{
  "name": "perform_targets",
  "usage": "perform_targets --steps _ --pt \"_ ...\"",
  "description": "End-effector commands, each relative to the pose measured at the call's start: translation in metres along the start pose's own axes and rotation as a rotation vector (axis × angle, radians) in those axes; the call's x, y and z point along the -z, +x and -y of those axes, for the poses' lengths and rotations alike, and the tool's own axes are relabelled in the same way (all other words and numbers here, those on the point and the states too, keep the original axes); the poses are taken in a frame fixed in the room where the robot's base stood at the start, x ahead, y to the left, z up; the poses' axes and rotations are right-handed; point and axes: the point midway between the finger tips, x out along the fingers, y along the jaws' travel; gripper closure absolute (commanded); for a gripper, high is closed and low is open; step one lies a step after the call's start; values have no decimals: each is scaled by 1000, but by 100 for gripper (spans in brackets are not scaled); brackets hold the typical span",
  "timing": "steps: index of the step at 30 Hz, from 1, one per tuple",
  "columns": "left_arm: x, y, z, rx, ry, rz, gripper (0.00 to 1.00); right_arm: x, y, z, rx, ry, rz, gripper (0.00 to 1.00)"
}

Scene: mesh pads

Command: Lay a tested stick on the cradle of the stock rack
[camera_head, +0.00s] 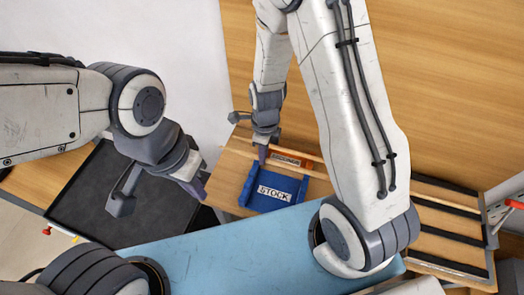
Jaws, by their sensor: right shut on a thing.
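The blue stock rack (246,190) stands on a wooden surface at the picture's middle, with a white label reading STOCK. My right gripper (263,154) points down just behind the rack's far left part. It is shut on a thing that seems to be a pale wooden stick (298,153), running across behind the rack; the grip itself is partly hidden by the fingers. I cannot tell whether the stick touches the rack. My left gripper (157,197) is open and empty, over the dark mesh pad (82,205), left of the rack.
An orange label (287,160) shows behind the stock rack, partly hidden. A wooden board with dark strips (447,208) lies at the right, partly behind my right arm. A light blue surface (215,258) fills the front middle.

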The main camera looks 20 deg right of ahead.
Motion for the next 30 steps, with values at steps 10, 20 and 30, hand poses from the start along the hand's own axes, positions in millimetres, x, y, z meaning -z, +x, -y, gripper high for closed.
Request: perform_targets --steps 10,20,30 --pt "-2 40 3 0 2 0 100 2 36 3 1 2 0 100" --pt "-3 58 4 0 2 0 100 1 62 4 -1 -1 -1 100" --pt "-3 60 4 0 2 0 100 0 65 4 0 -2 0 100"
